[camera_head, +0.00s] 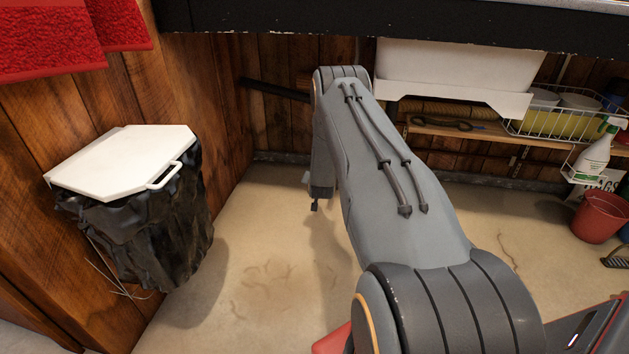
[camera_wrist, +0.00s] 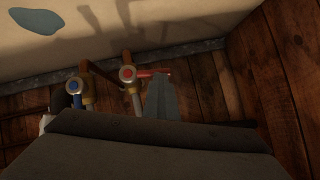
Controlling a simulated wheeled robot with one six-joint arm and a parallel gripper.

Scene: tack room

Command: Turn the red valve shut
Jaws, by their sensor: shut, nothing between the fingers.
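The red valve (camera_wrist: 127,73) shows in the wrist view as a round brass body with a red centre, on a pipe near the wooden wall. Its red lever (camera_wrist: 152,72) points to the right in that view. My gripper (camera_wrist: 161,82) is shut and empty, with its grey fingertips right by the outer part of the lever; I cannot tell whether they touch it. In the head view my gripper (camera_head: 315,203) hangs low in front of the back wall, and my arm hides the valve there.
A similar valve with a blue centre (camera_wrist: 73,86) stands left of the red one. A bin with a white lid (camera_head: 125,160) is at the left wall. A white sink (camera_head: 455,75) hangs above a shelf (camera_head: 455,130). A red bucket (camera_head: 598,218) stands right. Floor between is clear.

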